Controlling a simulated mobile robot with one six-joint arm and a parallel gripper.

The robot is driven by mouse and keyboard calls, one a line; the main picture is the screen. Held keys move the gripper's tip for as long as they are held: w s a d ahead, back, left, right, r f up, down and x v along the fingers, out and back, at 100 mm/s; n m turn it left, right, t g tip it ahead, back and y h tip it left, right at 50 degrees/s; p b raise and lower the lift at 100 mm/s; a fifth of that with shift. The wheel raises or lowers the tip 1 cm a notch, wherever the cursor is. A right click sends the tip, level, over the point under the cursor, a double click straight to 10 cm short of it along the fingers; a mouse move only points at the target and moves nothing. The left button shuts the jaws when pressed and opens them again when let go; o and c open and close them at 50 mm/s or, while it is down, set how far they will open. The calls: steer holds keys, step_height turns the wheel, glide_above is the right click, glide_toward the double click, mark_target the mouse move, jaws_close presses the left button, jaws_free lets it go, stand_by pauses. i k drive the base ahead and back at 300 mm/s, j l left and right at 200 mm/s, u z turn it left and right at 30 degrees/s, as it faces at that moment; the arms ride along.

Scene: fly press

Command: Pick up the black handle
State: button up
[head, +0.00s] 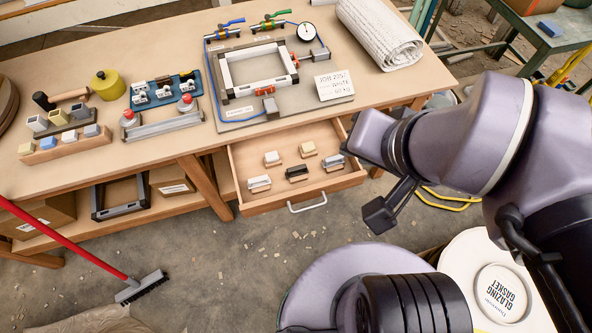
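The black handle (297,174) lies in the open wooden drawer (250,203), in the front row between a white handle (259,184) on its left and a grey-silver handle (334,163) on its right. Two more handles, a white one (272,159) and a cream one (308,149), sit behind it. My arm comes in from the right, with its wrist beside the drawer's right side. The end of my arm is apart from the black handle. My gripper's fingers cannot be made out clearly, so its opening is unclear.
The drawer has a metal pull (307,204) at its front and hangs under the workbench (180,154). Above it on the bench are a press fixture with a metal frame (258,68) and a rolled white sheet (380,35).

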mark_target(294, 171)
steer(key=j+z, duration=0.35)
steer(key=j, duration=0.3)
steer(key=j+z, duration=0.3)
steer(key=j, duration=0.4)
steer(key=i, duration=0.05)
